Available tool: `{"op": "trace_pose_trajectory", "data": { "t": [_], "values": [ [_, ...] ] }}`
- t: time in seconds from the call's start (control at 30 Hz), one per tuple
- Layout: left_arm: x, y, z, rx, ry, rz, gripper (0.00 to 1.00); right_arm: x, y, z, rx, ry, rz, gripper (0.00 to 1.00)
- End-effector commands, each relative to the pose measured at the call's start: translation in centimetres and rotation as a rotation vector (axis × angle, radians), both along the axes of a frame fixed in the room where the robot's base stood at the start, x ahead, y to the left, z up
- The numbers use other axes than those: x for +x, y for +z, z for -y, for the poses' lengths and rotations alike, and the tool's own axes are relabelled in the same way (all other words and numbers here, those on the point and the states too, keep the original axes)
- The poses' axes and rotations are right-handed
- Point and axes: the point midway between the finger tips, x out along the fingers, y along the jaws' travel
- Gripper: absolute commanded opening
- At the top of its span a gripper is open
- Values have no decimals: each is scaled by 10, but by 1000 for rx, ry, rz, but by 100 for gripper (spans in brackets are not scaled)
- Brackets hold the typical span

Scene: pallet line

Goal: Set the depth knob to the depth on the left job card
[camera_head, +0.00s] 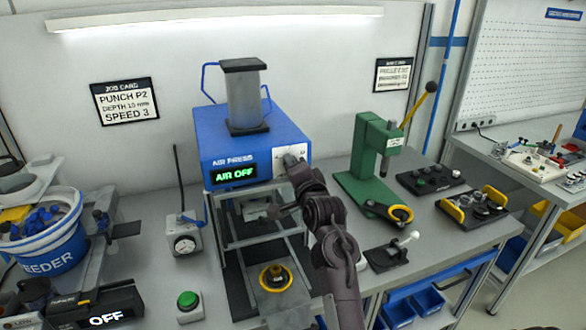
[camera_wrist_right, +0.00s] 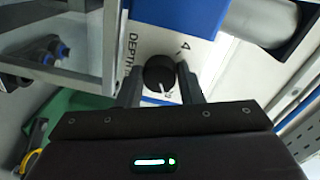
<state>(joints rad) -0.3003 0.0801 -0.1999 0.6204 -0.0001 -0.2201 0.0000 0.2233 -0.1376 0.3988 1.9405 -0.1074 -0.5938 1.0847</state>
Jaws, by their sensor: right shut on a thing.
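The left job card (camera_head: 125,102) hangs on the back wall and reads PUNCH P2, DEPTH and SPEED 3; its depth number is too blurred to read surely. The black depth knob (camera_wrist_right: 158,74) sits on a white plate (camera_wrist_right: 150,38) marked DEPTH, on the blue air press (camera_head: 240,143). A white line on the knob points toward the lower right in the right wrist view. My right gripper (camera_wrist_right: 160,84) is shut on the knob, one finger on each side. In the head view my right gripper (camera_head: 292,163) covers most of the knob. My left gripper is not in view.
The press display (camera_head: 234,174) reads AIR OFF. A blue feeder bowl (camera_head: 45,250) is at the left.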

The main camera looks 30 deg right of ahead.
Motion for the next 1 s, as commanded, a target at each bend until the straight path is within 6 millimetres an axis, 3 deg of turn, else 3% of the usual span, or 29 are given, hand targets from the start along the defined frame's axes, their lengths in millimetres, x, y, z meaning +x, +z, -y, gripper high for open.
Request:
{"op": "trace_pose_trajectory", "data": {
  "t": [0.37, 0.4, 0.53, 1.0],
  "values": [
    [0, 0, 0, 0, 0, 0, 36, 0, 0, 1, 4, -3, 0, 11],
    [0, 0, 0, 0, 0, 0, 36, 0, 0, 1, 4, -3, 0, 37],
    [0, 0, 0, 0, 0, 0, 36, 0, 0, 1, 3, -1, 0, 54],
    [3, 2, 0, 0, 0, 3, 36, 2, 1, -2, 3, 1, 0, 55]
  ]
}}
